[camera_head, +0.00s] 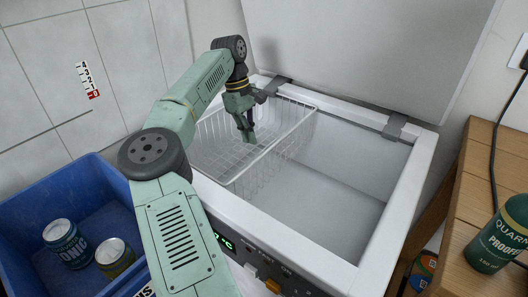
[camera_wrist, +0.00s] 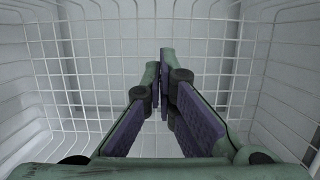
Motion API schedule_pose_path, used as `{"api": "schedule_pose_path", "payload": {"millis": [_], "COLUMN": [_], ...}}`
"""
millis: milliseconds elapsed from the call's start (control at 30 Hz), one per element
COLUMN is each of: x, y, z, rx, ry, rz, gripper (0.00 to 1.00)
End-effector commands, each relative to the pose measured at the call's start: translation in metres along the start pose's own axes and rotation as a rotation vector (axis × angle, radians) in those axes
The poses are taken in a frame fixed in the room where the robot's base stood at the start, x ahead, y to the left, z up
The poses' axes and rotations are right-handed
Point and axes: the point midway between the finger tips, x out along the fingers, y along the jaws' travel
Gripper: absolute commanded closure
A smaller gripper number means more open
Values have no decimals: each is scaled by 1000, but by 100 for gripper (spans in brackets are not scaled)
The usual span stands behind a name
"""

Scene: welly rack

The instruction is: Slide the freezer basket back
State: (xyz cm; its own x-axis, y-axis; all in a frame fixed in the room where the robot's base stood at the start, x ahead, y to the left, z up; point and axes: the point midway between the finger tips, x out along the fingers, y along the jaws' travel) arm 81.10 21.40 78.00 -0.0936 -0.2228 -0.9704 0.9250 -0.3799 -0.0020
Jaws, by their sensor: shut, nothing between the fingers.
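The white wire freezer basket (camera_head: 272,145) hangs at the left end of the open chest freezer (camera_head: 395,205). My gripper (camera_head: 249,138) points down inside the basket, near its right side in the head view. In the wrist view my gripper (camera_wrist: 164,85) is shut and empty, its fingertips together, with the basket's wire mesh (camera_wrist: 95,50) around and beyond it. I cannot tell whether the fingertips touch the wires. The basket looks empty. My arm hides part of its left and near side.
The freezer's right part is empty. Its raised lid (camera_head: 360,50) stands behind on grey hinges (camera_head: 395,127). A blue crate (camera_head: 95,178) with cans (camera_head: 66,243) is at the left. A wooden bench (camera_head: 484,180) with a green bottle (camera_head: 497,240) is at the right.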

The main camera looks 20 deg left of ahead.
Motion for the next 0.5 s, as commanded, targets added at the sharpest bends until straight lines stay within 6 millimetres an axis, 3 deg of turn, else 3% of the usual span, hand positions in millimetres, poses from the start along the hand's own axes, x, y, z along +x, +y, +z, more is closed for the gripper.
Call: {"api": "schedule_pose_path", "payload": {"millis": [200, 500], "x": [47, 51], "y": [0, 0], "z": [1, 36], "rx": [1, 1], "ry": [-3, -1], "rz": [0, 1], "gripper": [100, 100]}}
